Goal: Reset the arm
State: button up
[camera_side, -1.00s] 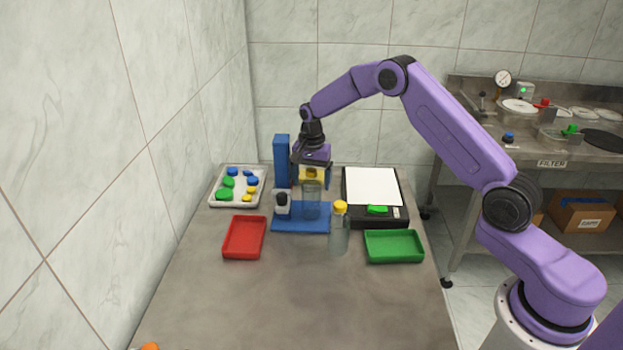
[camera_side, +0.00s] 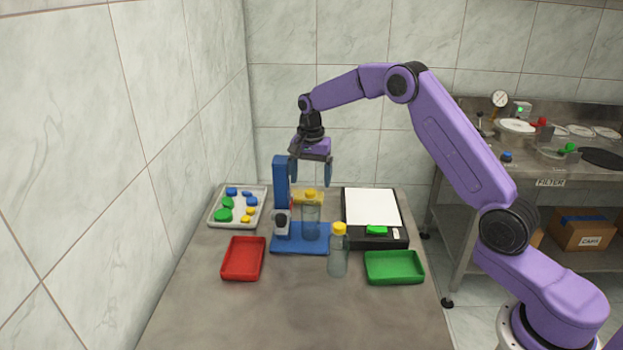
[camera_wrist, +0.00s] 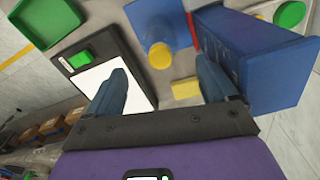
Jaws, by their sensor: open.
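My gripper (camera_side: 311,172) hangs from my purple arm above the blue fixture (camera_side: 288,243). Its two blue fingers are apart with nothing between them; they also show in the wrist view (camera_wrist: 165,90). Below it, a clear bottle with a yellow cap (camera_side: 310,195) stands on the blue fixture, beside a tall blue column (camera_side: 281,180). In the wrist view the yellow cap (camera_wrist: 160,56) lies beyond the fingertips, clear of them. A second clear bottle with a yellow cap (camera_side: 339,250) stands on the table in front of the fixture.
A white tray (camera_side: 213,222) with several blue, green and yellow caps is at the left. A red tray (camera_side: 243,260) and a green tray (camera_side: 394,268) lie nearer. A black device with a white plate (camera_side: 371,208) and a green piece (camera_side: 376,229) is at the right. The front table is clear.

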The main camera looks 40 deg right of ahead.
jog(key=s+a+r+n, duration=0.4)
jog(key=s+a+n, duration=0.25)
jog(key=s, duration=0.35)
jog(key=s+a+r+n, duration=0.4)
jog(key=s+a+n, duration=0.25)
jog(key=s, duration=0.45)
jog(key=s+d+n, duration=0.2)
jog(key=s+n, duration=0.3)
jog(key=s, duration=0.7)
jog(key=s+d+f+n, duration=0.1)
jog(key=s+d+n, duration=0.2)
jog(key=s, duration=0.8)
jog(key=n, duration=0.2)
jog(key=shift+s+n, duration=0.4)
